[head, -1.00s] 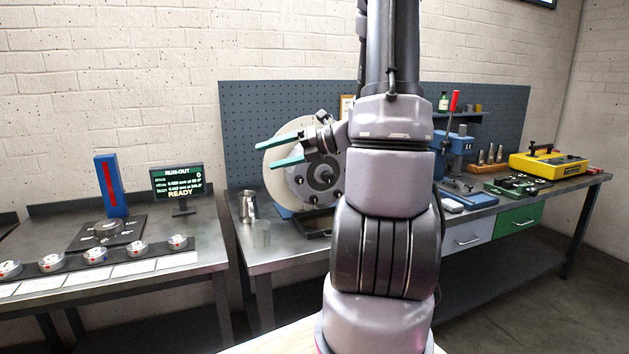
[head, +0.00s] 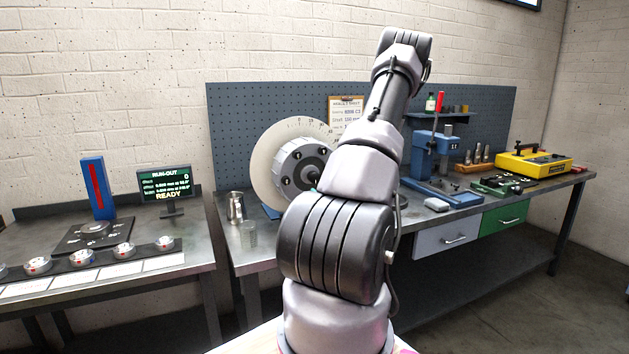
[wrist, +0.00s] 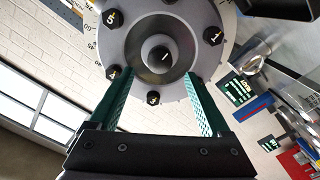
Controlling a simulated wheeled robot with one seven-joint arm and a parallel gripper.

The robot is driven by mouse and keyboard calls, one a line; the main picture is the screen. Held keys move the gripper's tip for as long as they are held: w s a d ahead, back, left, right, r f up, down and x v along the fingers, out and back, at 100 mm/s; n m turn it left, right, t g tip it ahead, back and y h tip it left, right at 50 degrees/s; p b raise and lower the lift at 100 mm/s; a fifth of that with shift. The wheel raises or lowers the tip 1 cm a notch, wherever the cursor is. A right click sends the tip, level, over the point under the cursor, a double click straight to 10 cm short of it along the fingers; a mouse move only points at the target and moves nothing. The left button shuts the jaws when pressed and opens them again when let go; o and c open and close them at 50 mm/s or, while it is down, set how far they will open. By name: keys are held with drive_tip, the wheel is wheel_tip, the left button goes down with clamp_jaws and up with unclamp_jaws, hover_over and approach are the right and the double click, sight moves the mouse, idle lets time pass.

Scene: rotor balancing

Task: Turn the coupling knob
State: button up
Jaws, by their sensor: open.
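The grey rotor hub (head: 297,172) with numbered black knobs stands in front of a pale graduated disc (head: 262,183) in the head view. The wrist view shows the hub face (wrist: 125,45) close up, with a round dark centre (wrist: 160,57) and several black numbered knobs around it, among them knob 3 (wrist: 153,99). I cannot tell which part is the coupling knob. My gripper (wrist: 157,82) is open, its green fingers on either side of the lower hub, with knob 3 between them in the picture. Contact is not clear. In the head view my arm mostly hides the gripper.
A metal cup (head: 235,208) and a clear glass (head: 248,235) stand left of the rotor. A READY display (head: 170,184) is on the left bench. A blue press (head: 425,150) and a yellow case (head: 533,163) are to the right.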

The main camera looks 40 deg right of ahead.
sight(316, 178)
drive_tip(key=x, duration=0.6)
drive_tip(key=shift+w, duration=0.4)
clamp_jaws()
